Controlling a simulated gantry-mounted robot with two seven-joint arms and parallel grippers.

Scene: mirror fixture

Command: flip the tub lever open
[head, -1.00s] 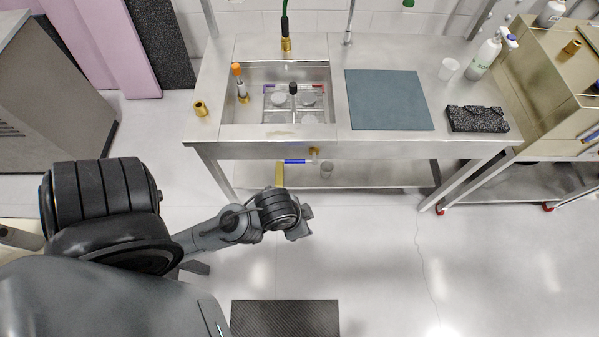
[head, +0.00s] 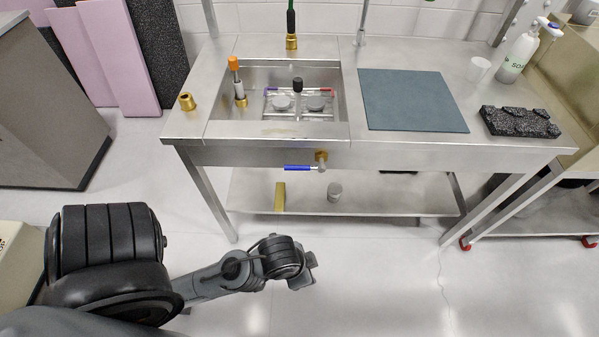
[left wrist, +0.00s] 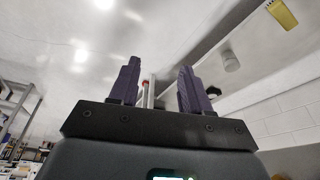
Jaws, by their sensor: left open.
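The tub lever (head: 299,168) has a blue handle and lies level below the tub's front edge. It joins a brass valve (head: 321,157) at its right end. The steel tub (head: 225,112) is set into the bench top. My left gripper (left wrist: 157,85) is open, with two purple fingers apart and nothing seen held between them. In the head view my left gripper (head: 310,270) is below and in front of the lever, well apart from it; its fingers are hard to make out there. My right gripper is not in view.
The tub holds an orange-topped tool (head: 236,80) and a clear fixture (head: 300,104). A lower shelf (head: 385,200) carries a yellow block (head: 279,196) and a small grey cylinder (head: 335,191). A bench leg (head: 205,190) stands left of the lever. Floor before the bench is clear.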

